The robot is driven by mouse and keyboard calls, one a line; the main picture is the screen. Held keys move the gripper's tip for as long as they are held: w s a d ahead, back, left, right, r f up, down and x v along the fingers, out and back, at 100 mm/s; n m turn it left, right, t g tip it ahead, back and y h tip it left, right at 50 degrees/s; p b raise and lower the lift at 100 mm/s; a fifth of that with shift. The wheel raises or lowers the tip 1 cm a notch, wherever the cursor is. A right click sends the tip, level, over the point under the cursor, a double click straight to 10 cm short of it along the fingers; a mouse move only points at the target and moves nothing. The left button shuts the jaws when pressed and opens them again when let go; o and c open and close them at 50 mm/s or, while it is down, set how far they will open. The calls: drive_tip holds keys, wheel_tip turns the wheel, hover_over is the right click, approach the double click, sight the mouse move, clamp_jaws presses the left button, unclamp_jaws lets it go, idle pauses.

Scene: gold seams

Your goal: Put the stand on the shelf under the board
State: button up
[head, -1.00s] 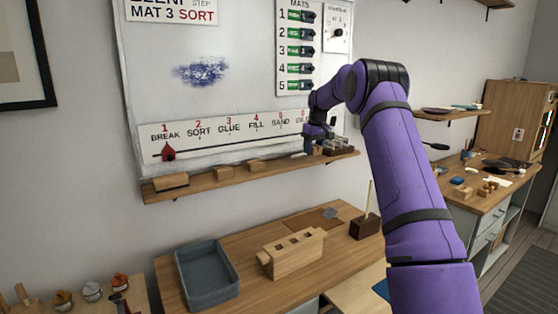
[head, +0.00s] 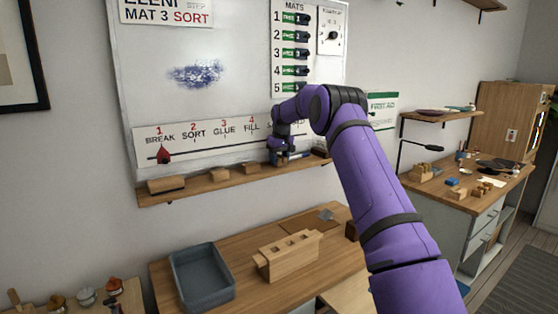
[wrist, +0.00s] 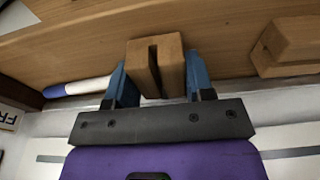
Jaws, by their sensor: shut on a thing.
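My gripper (head: 283,158) is at the right part of the shelf (head: 205,188) under the whiteboard (head: 240,95). In the wrist view my gripper (wrist: 159,85) has its two blue fingers shut on the stand (wrist: 140,68), a small wooden block with a dark slot. The stand is against the background of the wooden shelf (wrist: 60,42); I cannot tell whether it touches the surface. In the head view my gripper and arm hide the stand.
Several wooden blocks stand along the shelf, one (wrist: 288,45) near the stand in the wrist view. A white marker with a blue end (wrist: 82,87) lies on the other side. Below, the workbench holds a grey tray (head: 203,279) and a slotted wooden block (head: 288,255).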

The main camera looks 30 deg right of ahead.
drive_tip(key=shift+f, duration=0.15)
drive_tip(key=o, duration=0.9)
drive_tip(key=shift+f, duration=0.15)
